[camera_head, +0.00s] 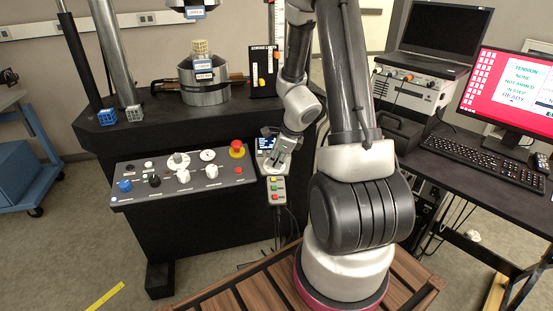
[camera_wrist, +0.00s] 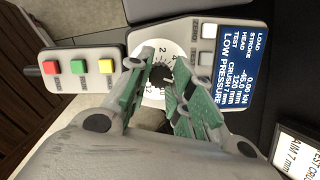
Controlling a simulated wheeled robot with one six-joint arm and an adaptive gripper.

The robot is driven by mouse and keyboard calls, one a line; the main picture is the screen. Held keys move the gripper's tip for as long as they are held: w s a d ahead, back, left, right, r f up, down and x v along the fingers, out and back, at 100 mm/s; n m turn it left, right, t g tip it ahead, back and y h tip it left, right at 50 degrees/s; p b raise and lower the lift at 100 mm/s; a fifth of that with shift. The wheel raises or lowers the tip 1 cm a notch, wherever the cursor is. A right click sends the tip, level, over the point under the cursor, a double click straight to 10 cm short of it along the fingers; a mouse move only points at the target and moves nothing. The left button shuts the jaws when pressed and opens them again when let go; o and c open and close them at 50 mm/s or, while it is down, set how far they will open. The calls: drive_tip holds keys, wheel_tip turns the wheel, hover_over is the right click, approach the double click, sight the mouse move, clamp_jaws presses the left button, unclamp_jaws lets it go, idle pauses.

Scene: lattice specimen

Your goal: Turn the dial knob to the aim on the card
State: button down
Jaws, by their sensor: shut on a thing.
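The dial (camera_wrist: 157,92) is a white disc with numbers around its rim; 2, 4 and 12 can be read. Its dark knob (camera_wrist: 168,73) shows only in part between my fingertips. My gripper (camera_wrist: 161,74) is shut on the knob, with green pads on both sides of it. The fingers hide much of the dial, and I cannot read the pointer. The card (camera_wrist: 298,152) at the lower right of the wrist view reads "AIM 7 mm" and is cut off. In the head view my gripper (camera_head: 281,155) is at the panel beside the machine's front.
A blue display (camera_wrist: 238,65) beside the dial shows 0.00 kN and "LOW PRESSURE". A button box (camera_wrist: 80,73) with red, green and yellow buttons is close to my gripper. A control panel (camera_head: 138,190) with knobs and a red stop button (camera_head: 237,149) lies to the left.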

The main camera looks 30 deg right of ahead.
idle(0.3)
drive_tip(key=c, duration=1.3)
unclamp_jaws()
drive_tip(key=shift+o, duration=0.2)
drive_tip(key=v, duration=1.2)
